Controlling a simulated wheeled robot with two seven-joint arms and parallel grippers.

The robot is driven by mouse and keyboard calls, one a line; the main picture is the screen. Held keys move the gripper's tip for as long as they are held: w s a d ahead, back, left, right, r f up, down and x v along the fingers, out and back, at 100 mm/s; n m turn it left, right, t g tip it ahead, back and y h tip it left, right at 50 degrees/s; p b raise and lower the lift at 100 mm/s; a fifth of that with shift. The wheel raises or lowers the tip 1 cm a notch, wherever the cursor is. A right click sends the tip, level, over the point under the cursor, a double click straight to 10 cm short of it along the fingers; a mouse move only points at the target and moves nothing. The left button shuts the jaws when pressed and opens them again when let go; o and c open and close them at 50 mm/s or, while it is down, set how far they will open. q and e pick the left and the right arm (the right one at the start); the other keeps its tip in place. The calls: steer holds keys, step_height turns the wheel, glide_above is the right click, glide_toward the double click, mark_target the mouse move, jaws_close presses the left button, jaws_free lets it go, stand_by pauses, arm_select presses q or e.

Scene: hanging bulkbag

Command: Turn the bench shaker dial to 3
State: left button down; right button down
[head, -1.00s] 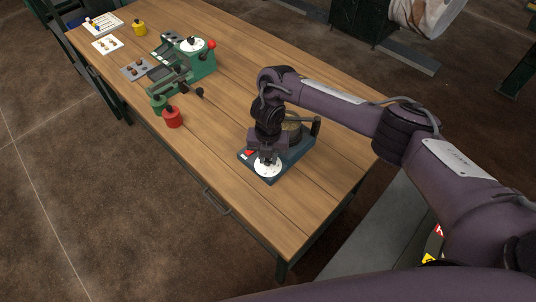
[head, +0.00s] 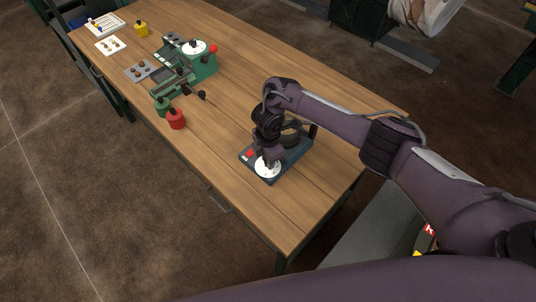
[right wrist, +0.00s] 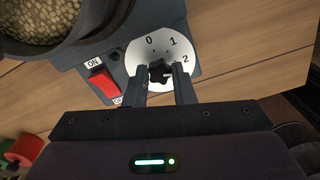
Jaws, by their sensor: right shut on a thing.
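The bench shaker (head: 283,158) is a dark blue box on the wooden bench, with a round sieve or pan of grains (right wrist: 45,22) on its top. Its white dial plate (head: 266,168) carries the numbers 0, 1 and 2 in the right wrist view (right wrist: 158,40); any 3 is hidden, perhaps behind my fingers. My right gripper (right wrist: 160,80) is shut on the black dial knob (right wrist: 159,72), one finger on each side. It comes down on the dial from above in the head view (head: 267,163). My left gripper is not in view.
A red ON switch (right wrist: 103,85) sits beside the dial. A green machine (head: 200,65) with its own white dial, a red pot (head: 176,120), a green pot (head: 162,105) and a yellow weight (head: 141,29) stand further off on the bench. Bare wood lies between them and the shaker.

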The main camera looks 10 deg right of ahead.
steer(key=m+p, duration=0.1)
steer(key=m, duration=0.2)
steer(key=m+p, duration=0.1)
steer(key=shift+w+r+m+p, duration=0.1)
steer(key=shift+r+m+p, duration=0.15)
steer(key=shift+m+p, duration=0.1)
steer(key=shift+f+m+p, duration=0.1)
steer(key=shift+m+p, duration=0.95)
steer(key=shift+m, duration=0.8)
steer(key=c, duration=1.5)
jaws_free()
steer(key=o, duration=0.3)
steer(key=shift+f, duration=0.1)
step_height(320, 180, up, 8)
steer(key=shift+f, duration=0.1)
